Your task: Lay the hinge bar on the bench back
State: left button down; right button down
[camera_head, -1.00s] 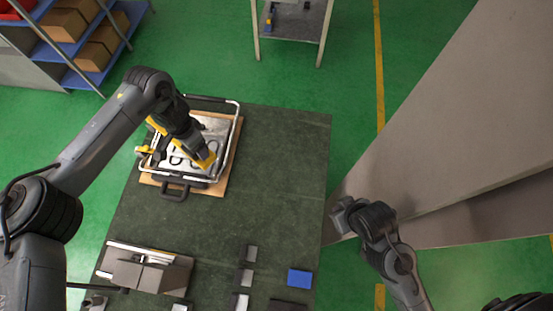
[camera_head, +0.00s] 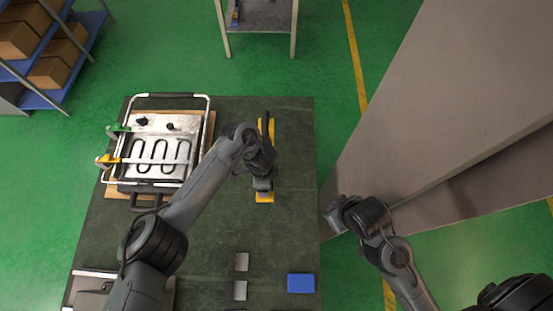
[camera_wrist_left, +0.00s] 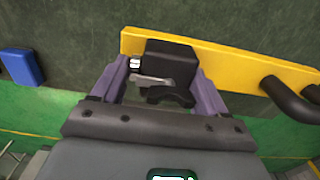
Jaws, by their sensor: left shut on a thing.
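The yellow hinge bar (camera_head: 265,196) carries a black block and a dark handle. It lies lengthwise at the right of the green bench (camera_head: 225,225), partly under my left arm. In the left wrist view, my left gripper (camera_wrist_left: 165,80) has its fingers on both sides of the black block of the hinge bar (camera_wrist_left: 225,60). In the head view my left gripper (camera_head: 263,186) is over the bar's near half. I cannot tell whether the bar touches the bench. My right gripper (camera_head: 334,214) is by the bench's right edge, its fingers unclear.
The heating appliance (camera_head: 160,150) with a wire frame and exposed coil sits at the back left, with green and yellow clips on its left. A blue block (camera_head: 300,283) and small metal pieces (camera_head: 241,262) lie near the front. A grey panel (camera_head: 440,110) rises at the right.

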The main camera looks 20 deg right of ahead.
pick_arm(q)
jog(key=shift+s+d+f, duration=0.2)
jog(key=shift+d+f, duration=0.15)
jog(key=shift+f, duration=0.05)
notch_tip(320, 180, down, 5)
jog(key=b, duration=0.5)
jog(key=shift+d, duration=0.1)
notch_tip(320, 180, down, 2)
jog(key=shift+s+f+b, duration=0.1)
jog(key=shift+f+b, duration=0.15)
jog(key=shift+b, duration=0.1)
jog(key=shift+f, duration=0.15)
grip_release()
jog(key=shift+f, duration=0.1)
